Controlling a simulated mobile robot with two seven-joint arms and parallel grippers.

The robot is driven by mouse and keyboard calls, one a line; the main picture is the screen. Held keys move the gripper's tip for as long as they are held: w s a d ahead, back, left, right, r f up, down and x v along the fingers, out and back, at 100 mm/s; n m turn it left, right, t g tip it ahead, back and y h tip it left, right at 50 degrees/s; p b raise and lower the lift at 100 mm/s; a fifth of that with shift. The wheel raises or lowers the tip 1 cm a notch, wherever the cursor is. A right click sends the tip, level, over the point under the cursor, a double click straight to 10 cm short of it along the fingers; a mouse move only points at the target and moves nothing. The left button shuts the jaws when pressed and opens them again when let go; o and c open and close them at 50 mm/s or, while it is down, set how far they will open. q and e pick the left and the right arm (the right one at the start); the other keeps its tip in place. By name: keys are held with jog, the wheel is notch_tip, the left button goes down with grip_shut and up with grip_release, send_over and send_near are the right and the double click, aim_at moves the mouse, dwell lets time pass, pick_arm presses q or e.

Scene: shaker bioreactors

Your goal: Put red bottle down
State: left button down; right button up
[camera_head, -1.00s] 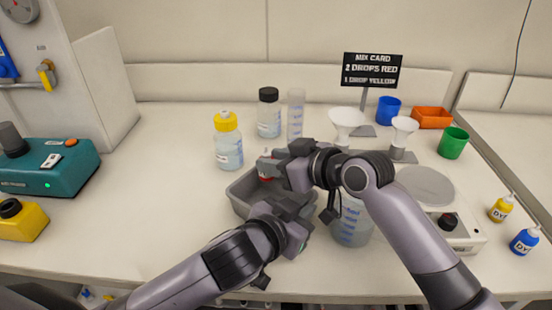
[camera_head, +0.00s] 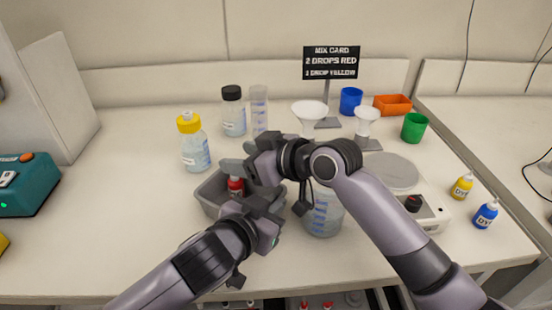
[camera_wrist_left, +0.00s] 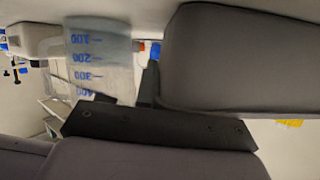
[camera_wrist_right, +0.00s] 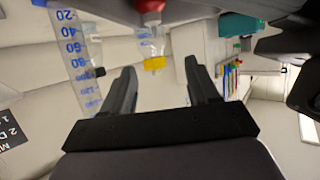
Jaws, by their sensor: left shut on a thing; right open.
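The red bottle (camera_head: 236,187) stands upright inside the grey tub (camera_head: 206,197), with its lower part hidden by the near wall. It also shows at the top of the upside-down right wrist view (camera_wrist_right: 150,6). My right gripper (camera_head: 240,158) is open, with its fingers above the bottle and apart from it. In the right wrist view the space between its fingers (camera_wrist_right: 160,92) is empty. My left gripper (camera_head: 270,200) is shut at the near right corner of the tub, seemingly on its wall; the contact is partly hidden.
A beaker (camera_head: 322,218) stands just right of the tub. A yellow-capped bottle (camera_head: 194,148), a black-capped bottle (camera_head: 233,115) and a cylinder (camera_head: 259,108) stand behind. A white device (camera_head: 425,205) and yellow and blue dye bottles are to the right.

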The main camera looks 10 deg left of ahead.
jog(key=v, duration=1.1)
jog(key=shift+d, duration=0.25)
pick_arm(q)
jog(key=c, duration=1.2)
grip_release()
jog(key=shift+o, duration=0.2)
jog(key=shift+s, duration=0.1)
